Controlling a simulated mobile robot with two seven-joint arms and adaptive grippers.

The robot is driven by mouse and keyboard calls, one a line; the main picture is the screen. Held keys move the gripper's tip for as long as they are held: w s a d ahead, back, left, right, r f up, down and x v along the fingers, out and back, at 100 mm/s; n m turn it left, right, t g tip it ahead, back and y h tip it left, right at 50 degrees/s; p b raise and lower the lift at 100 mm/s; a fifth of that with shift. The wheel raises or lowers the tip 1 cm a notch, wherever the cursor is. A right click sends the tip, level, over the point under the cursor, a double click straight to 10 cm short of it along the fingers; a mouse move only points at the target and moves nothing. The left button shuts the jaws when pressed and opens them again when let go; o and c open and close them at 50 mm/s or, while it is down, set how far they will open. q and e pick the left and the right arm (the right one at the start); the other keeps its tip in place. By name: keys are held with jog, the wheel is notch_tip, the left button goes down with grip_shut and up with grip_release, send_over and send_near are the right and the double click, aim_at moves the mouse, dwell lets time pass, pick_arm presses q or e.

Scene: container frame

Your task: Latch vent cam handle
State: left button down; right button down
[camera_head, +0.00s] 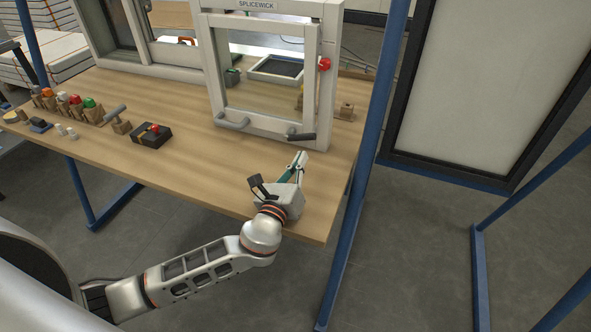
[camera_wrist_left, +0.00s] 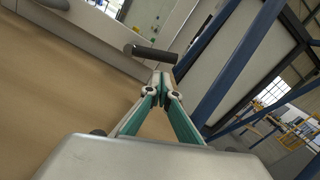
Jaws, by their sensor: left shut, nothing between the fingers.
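A white vent frame (camera_head: 266,122) labelled SPLICEWICK stands upright on the wooden table. A dark cam handle (camera_head: 301,137) lies roughly level at the lower right corner of the frame. In the left wrist view the dark handle (camera_wrist_left: 150,54) is just beyond the fingertips. A second, grey handle (camera_head: 232,122) is at the lower left of the frame. My left gripper (camera_head: 302,156) is shut and empty, in front of and below the dark handle; in the left wrist view its fingertips (camera_wrist_left: 161,80) meet, seemingly apart from the handle. My right gripper is not in view.
A red knob (camera_head: 324,64) is on the frame's right post. A black box with a red button (camera_head: 151,135) and a row of coloured knobs (camera_head: 75,105) stand at the left. A blue post (camera_head: 362,150) rises at the right table edge.

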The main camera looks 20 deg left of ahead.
aim_at(303, 140)
pick_arm(q)
jog(key=shift+w+r, duration=0.1)
jog(key=shift+w, duration=1.85)
jog(key=shift+r+n, duration=0.15)
jog(key=shift+n, duration=0.15)
jog(key=shift+r+n, duration=0.25)
jog(key=shift+n, duration=0.15)
jog(key=shift+r+n+p, duration=0.45)
jog(key=shift+r+n, duration=0.2)
jog(key=shift+n, duration=0.35)
jog(key=n, duration=0.1)
jog(key=r+n+p, duration=0.1)
jog(key=shift+a+r+n, duration=0.3)
jog(key=shift+n, duration=0.1)
jog(key=shift+a+r+n+g+y+p, duration=0.15)
jog(key=shift+a+r+n+p, duration=0.4)
jog(key=shift+n, duration=0.9)
jog(key=shift+a+r+n+g+y+p, duration=0.1)
jog(key=shift+a+r+n+p, duration=0.45)
jog(key=shift+n, duration=0.85)
jog(key=shift+a+r+n+g+y+p, duration=0.15)
jog(key=shift+a+r+n+p, duration=0.15)
jog(key=shift+a+n+p, duration=0.8)
jog(key=shift+d+n+b, duration=0.3)
jog(key=shift+d+n, duration=0.1)
jog(key=shift+n, duration=0.05)
